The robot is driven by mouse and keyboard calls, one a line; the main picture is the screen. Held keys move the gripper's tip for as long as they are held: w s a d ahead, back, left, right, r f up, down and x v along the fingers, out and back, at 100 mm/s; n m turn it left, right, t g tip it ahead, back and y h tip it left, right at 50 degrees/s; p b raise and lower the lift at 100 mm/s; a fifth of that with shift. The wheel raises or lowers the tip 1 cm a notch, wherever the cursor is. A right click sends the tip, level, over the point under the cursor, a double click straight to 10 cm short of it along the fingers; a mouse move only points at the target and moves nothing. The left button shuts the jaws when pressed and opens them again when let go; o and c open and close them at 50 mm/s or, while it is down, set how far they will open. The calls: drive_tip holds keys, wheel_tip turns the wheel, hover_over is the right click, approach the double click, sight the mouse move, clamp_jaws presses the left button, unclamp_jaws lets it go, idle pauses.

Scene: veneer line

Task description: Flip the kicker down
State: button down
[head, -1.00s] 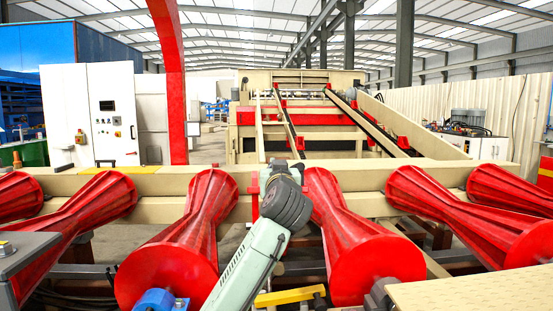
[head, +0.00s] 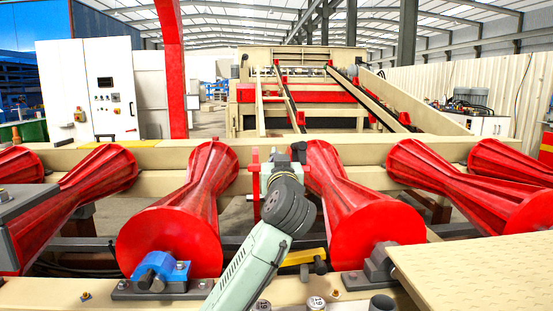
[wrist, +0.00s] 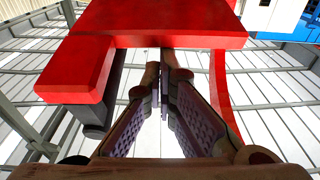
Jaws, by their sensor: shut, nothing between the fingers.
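The kicker appears to be the red upright piece (head: 256,178) between the two middle rollers in the head view, partly hidden by my arm. In the wrist view a large red block (wrist: 150,22), probably the same piece, fills the top, with a red block end (wrist: 75,68) jutting toward the camera at left. My gripper (wrist: 163,72) is shut and empty, its fingertips just below the edge of the red block. I cannot tell whether they touch it. In the head view the fingers are hidden behind my wrist.
Red tapered rollers, one left (head: 175,235) and one right (head: 370,230), flank my arm. A beige beam (head: 400,150) runs across behind them. A yellow bar (head: 303,257) lies low beside my arm. A beige plate (head: 480,270) is at the front right.

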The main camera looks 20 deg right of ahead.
drive_tip(key=f+b, duration=0.1)
drive_tip(key=s+f+b, duration=0.1)
drive_tip(key=f, duration=0.1)
drive_tip(key=s+f+b, duration=0.1)
drive_tip(key=shift+s+a+f, duration=0.15)
drive_tip(key=shift+a+f, duration=0.2)
drive_tip(key=shift+t, duration=0.3)
